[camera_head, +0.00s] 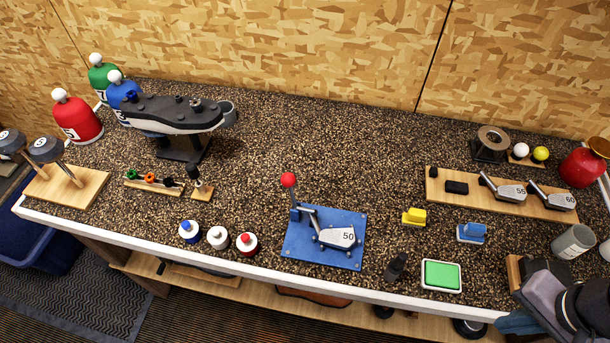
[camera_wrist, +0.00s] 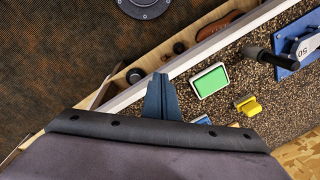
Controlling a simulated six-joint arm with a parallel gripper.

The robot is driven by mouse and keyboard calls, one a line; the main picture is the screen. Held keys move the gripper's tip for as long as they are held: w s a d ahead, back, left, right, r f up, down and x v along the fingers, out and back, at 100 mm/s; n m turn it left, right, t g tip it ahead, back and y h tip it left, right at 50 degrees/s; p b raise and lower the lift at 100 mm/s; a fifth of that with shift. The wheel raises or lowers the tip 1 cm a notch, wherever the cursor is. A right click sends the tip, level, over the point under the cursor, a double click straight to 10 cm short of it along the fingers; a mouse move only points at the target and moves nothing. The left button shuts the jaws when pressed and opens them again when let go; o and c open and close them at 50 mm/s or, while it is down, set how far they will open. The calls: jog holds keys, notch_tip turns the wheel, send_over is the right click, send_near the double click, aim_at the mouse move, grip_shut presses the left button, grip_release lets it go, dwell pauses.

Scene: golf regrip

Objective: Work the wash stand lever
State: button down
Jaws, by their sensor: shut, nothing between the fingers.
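The wash stand is a blue plate (camera_head: 297,251) near the front middle of the counter, holding a silver club head (camera_head: 338,237) marked 50. Its lever stands upright at the plate's left back corner, topped by a red ball knob (camera_head: 289,180). In the wrist view, part of the blue plate (camera_wrist: 285,47) shows at the upper right; the red knob is out of that view. My gripper (camera_wrist: 162,92) is shut and empty over the counter's front edge. In the head view, my gripper (camera_head: 515,322) is at the lower right, well right of the lever and apart from it.
A green pad in a white tray (camera_head: 441,276), a dark bottle (camera_head: 396,267), a yellow block (camera_head: 414,216) and a blue block (camera_head: 471,233) lie between my gripper and the stand. White, blue and red-capped bottles (camera_head: 218,237) stand left of it.

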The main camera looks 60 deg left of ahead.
jog(key=w+a+r+n+y, duration=0.1)
jog(key=a+r, duration=0.1)
jog(key=a, duration=0.4)
jog(key=w+a+r+n+y, duration=0.1)
jog(key=a+r, duration=0.2)
jog(key=a, duration=0.3)
jog(key=s+a+r+n+g+y+b, duration=0.1)
jog(key=s+a+r+n+g, duration=0.1)
jog(key=s+a+r, duration=0.65)
jog(key=s+a+r+n+g+y+b, duration=0.1)
jog(key=s+a+r+n+g+y, duration=0.2)
jog(key=a, duration=1)
jog(key=s+a+f+h+p, duration=0.1)
jog(key=s+a+f+p, duration=0.4)
jog(key=s+a+f, duration=0.1)
jog(key=shift+a+f+m+t, duration=0.35)
jog(key=shift+a+f, duration=0.55)
jog(key=shift+f, duration=0.3)
jog(key=shift+s+a, duration=0.1)
jog(key=shift+a, duration=0.05)
